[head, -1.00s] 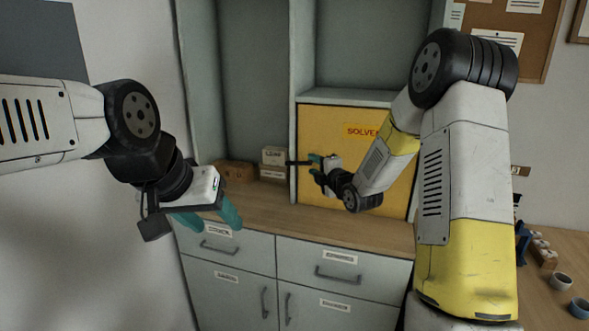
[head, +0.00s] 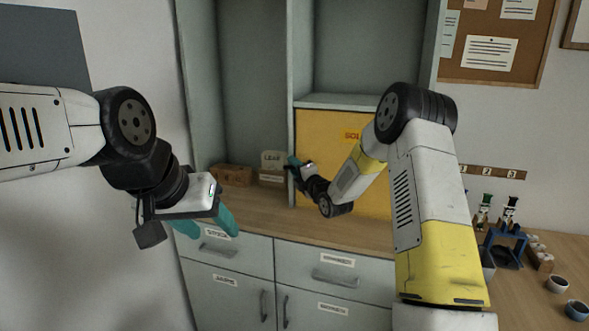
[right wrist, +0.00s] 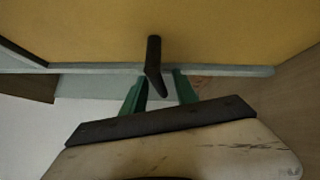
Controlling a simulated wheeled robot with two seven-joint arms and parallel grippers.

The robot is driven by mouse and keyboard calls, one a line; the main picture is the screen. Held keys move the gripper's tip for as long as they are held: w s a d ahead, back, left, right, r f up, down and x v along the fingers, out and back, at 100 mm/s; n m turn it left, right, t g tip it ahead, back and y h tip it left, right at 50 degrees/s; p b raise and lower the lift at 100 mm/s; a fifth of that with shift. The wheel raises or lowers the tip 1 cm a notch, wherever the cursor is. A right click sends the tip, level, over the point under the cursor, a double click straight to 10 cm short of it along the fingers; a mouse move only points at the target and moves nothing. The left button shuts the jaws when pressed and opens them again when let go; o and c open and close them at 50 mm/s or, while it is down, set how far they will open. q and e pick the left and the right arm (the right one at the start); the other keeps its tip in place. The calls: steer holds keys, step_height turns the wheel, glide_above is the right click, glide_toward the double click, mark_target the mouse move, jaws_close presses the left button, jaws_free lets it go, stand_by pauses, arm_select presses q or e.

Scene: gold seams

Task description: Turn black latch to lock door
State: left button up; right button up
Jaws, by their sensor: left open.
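The yellow door (head: 375,195) is shut in the cabinet, its sign partly hidden by my right arm. The black latch (right wrist: 153,62) shows in the right wrist view against the yellow door, crossing the pale frame edge. My right gripper (right wrist: 160,84) has its green fingers apart, with the latch's end between them; I cannot tell whether they touch it. In the head view my right gripper (head: 292,167) is at the door's left edge and hides the latch. My left gripper (head: 205,226) is open and empty, in front of the drawers at the left.
Small wooden boxes (head: 232,175) and a labelled block (head: 272,160) stand on the wooden counter (head: 262,212), left of the door. Grey drawers (head: 225,246) are below. A side table at right holds a blue rack (head: 507,240) and cups (head: 558,284).

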jaws_close()
stand_by(1.4)
